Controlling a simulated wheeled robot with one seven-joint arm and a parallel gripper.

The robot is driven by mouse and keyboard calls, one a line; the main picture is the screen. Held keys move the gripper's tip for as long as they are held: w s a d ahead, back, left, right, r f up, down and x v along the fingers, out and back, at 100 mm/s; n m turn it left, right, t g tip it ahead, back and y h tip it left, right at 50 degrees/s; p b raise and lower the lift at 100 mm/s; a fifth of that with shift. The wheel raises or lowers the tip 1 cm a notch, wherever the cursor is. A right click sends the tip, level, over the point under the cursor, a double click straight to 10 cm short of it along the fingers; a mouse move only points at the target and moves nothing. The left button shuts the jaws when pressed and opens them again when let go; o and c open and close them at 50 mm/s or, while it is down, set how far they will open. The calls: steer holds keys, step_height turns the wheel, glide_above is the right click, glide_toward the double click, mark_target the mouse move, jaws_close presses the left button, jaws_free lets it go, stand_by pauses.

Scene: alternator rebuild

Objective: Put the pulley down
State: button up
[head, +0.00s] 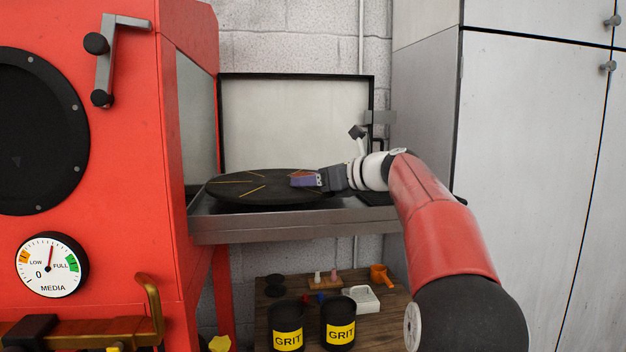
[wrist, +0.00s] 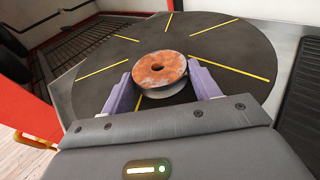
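The pulley (wrist: 160,70) is a rusty orange disc with a dark centre hole and a greyer lower rim. In the wrist view it sits between the two purple fingers of my gripper (wrist: 160,78), which meet its sides. In the head view my gripper (head: 306,180) reaches in from the right, low over the black turntable (head: 240,190), with a reddish bit of the pulley (head: 300,174) showing at the fingers. The pulley is level, over the turntable's near right part. I cannot tell whether its underside touches the turntable.
The turntable, marked with yellow radial lines, lies on a grey metal tray (head: 250,229) by the red cabinet (head: 185,250). A raised panel (head: 290,120) stands behind. Below, a wooden surface (head: 375,325) holds two black grit tubs (head: 287,321) and small parts. The turntable's left side is clear.

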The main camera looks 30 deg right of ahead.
steer(key=o, duration=0.3)
steer(key=shift+o, duration=0.2)
steer(key=shift+r, duration=0.1)
steer(key=shift+s+d+r, duration=0.1)
steer(key=shift+s, duration=0.05)
steer(key=v, duration=1.1)
steer(key=shift+s+d+r, duration=0.1)
steer(key=shift+s+d, duration=0.05)
steer(key=shift+s, duration=0.15)
